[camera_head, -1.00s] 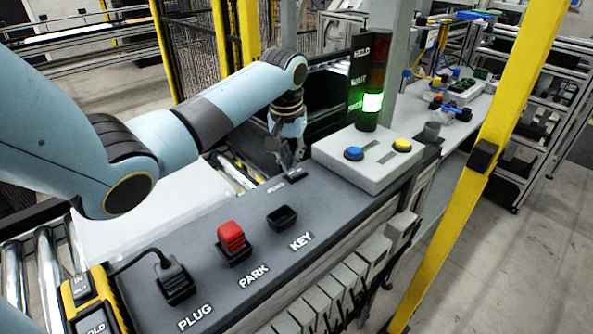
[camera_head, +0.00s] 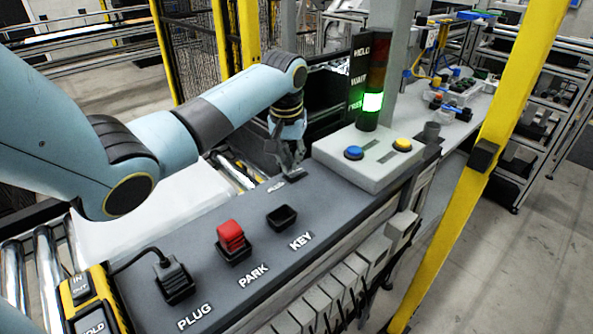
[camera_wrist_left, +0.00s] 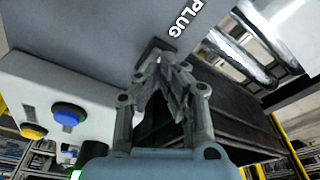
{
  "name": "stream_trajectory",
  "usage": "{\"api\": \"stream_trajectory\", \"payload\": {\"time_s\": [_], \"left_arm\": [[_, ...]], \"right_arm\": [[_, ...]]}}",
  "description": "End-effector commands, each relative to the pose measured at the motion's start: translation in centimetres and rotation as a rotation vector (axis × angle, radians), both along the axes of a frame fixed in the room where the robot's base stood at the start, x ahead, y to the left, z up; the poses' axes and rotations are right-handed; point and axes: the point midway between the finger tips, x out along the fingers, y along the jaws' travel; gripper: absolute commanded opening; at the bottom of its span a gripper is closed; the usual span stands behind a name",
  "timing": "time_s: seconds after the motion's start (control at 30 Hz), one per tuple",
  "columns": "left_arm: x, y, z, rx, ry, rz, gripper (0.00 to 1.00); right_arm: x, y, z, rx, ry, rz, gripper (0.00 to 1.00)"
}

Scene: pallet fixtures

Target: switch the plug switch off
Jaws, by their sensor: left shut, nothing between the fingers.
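The plug switch (camera_head: 297,177) is a small dark switch near the far edge of the grey console top (camera_head: 330,200), beside a small white label. In the left wrist view it is a dark piece (camera_wrist_left: 156,47) next to the word PLUG, partly hidden by my fingers. My left gripper (camera_head: 291,168) is shut and empty, with its fingertips right at the switch; it also shows in the left wrist view (camera_wrist_left: 168,62). Whether the tips touch the switch, and which way it is set, I cannot tell. My right gripper is not in view.
A black plug (camera_head: 175,279) with a cable, a red block (camera_head: 231,236) at PARK and an empty KEY holder (camera_head: 282,217) sit on the console. A pale box with a blue button (camera_head: 354,153) and yellow button (camera_head: 402,145) stands beside my gripper. The lamp tower (camera_head: 373,102) glows green.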

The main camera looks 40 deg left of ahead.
Motion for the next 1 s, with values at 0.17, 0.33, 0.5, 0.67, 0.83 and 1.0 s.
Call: {"api": "stream_trajectory", "payload": {"time_s": [0.17, 0.33, 0.5, 0.67, 0.83, 1.0], "left_arm": [[0.0, 0.0, -0.3, 0.0, 0.0, 0.0, 0.0], [0.0, 0.0, -0.6, 0.0, 0.0, 0.0, 0.0], [0.0, 0.0, -0.8, 0.0, 0.0, 0.0, 0.0], [0.0, 0.0, -1.1, 0.0, 0.0, 0.0, 0.0], [0.0, 0.0, -1.3, 0.0, 0.0, 0.0, 0.0], [0.0, 0.0, -1.6, 0.0, 0.0, 0.0, 0.0]], "right_arm": [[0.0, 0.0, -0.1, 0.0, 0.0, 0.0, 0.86], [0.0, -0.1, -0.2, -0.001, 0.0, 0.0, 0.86], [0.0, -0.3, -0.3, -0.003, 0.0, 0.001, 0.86], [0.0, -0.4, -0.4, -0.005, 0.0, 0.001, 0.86], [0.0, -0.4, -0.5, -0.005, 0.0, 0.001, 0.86], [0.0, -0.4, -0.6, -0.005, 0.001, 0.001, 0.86]]}}
